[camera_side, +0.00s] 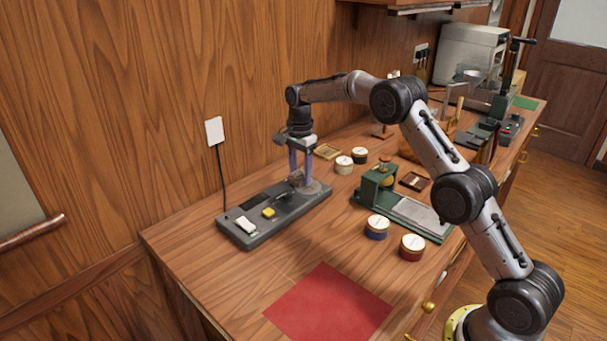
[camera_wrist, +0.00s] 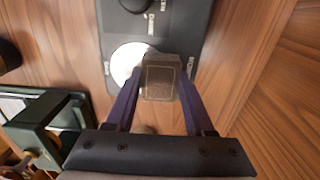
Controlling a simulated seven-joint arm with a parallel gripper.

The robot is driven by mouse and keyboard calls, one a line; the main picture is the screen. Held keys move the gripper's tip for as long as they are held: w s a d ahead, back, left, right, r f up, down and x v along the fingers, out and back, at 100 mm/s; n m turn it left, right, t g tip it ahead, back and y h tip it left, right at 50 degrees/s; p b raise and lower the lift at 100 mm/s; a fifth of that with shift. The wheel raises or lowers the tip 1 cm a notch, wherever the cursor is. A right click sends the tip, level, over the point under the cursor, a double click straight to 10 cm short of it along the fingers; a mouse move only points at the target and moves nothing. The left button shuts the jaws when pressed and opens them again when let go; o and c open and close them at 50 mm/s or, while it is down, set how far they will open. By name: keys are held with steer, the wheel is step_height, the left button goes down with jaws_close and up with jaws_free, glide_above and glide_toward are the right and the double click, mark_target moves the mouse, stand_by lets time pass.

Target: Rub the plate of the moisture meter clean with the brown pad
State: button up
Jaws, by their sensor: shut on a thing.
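The moisture meter (camera_side: 290,217) is a long dark grey box lying at the left end of the wooden bench. Its round pale plate (camera_side: 316,188) is at the far right end of the box, and it shows as a bright white disc (camera_wrist: 122,65) in the wrist view. My gripper (camera_side: 300,174) points down over that end, with purple fingers. In the wrist view my gripper (camera_wrist: 161,78) is shut on the brown pad (camera_wrist: 160,80), a dull grey-brown block. The pad overlaps the plate's right part and hides it. I cannot tell whether pad and plate touch.
A green press (camera_side: 372,187) stands right of the meter, with tins nearby, including a blue one (camera_side: 377,228) and a red one (camera_side: 412,249). A red cloth (camera_side: 328,306) lies at the front. A cord runs from the meter to a white wall plate (camera_side: 214,130).

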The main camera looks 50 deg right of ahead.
mark_target(318, 191)
steer(key=shift+s, duration=2.95)
steer(key=shift+s+r, duration=0.15)
steer(key=shift+s, duration=0.05)
step_height(318, 191, up, 8)
steer(key=shift+w+f, duration=0.1)
steer(key=shift+f, duration=0.2)
